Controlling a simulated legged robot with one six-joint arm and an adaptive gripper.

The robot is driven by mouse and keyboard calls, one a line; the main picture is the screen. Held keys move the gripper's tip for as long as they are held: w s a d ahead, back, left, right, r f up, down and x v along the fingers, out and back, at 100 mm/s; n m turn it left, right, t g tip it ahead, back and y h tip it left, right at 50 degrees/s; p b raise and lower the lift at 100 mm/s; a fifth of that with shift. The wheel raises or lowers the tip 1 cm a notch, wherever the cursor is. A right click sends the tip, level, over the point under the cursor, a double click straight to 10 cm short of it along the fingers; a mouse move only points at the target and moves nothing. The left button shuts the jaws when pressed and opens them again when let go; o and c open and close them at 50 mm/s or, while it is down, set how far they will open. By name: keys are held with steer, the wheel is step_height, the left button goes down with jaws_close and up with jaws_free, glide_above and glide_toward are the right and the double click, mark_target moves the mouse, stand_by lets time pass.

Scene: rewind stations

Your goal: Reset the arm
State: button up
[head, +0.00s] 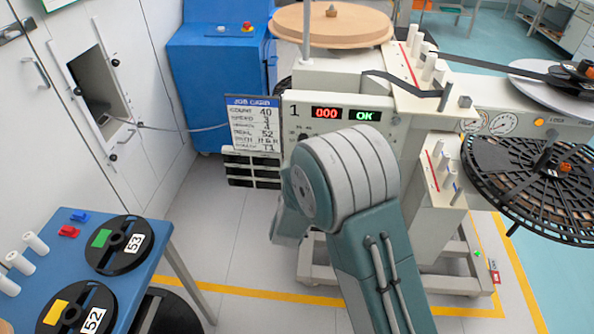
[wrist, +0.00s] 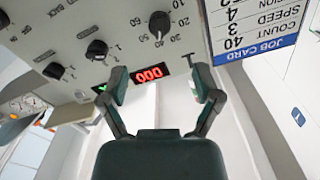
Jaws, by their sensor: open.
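My gripper (wrist: 162,90) shows in the wrist view, open, with nothing between its fingers. The picture there is upside down. Beyond the fingers is the front panel of station 1, with a red 000 display (wrist: 149,73), black knobs and the job card (wrist: 255,25). In the head view my arm rises from the bottom and folds over in front of the station's panel (head: 375,112), which reads 000 and OK. My gripper is hidden behind the arm there. I cannot tell whether the fingers touch the panel.
A blue table (head: 45,255) at lower left holds reels marked 53 (head: 119,246) and 52 (head: 80,312). A large black reel (head: 535,185) juts out at right. A blue cabinet (head: 215,85) stands behind. Clear floor lies between table and station.

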steer(key=shift+s, duration=0.15)
stand_by(0.3)
steer(key=s+d+r+n+g+y, duration=0.1)
steer(key=s+d+r+g+y, duration=0.2)
steer(key=r, duration=0.4)
steer(key=s+d+r+n+g, duration=0.1)
steer(key=s+d+r+g, duration=0.25)
steer(key=d+r, duration=0.2)
steer(key=s+d+r+g, duration=0.1)
steer(key=s+d, duration=0.3)
steer(key=s, duration=0.4)
steer(key=s+d+r+n+g+h, duration=0.1)
steer(key=s+d+g, duration=0.2)
steer(key=s, duration=0.6)
steer(key=s+d+r+n+g+h, duration=0.1)
steer(key=s+d+g, duration=0.1)
steer(key=s+d, duration=0.3)
steer(key=s, duration=0.4)
steer(key=shift+s+d+r, duration=0.15)
steer(key=shift+s+r, duration=0.05)
steer(key=shift+r, duration=0.15)
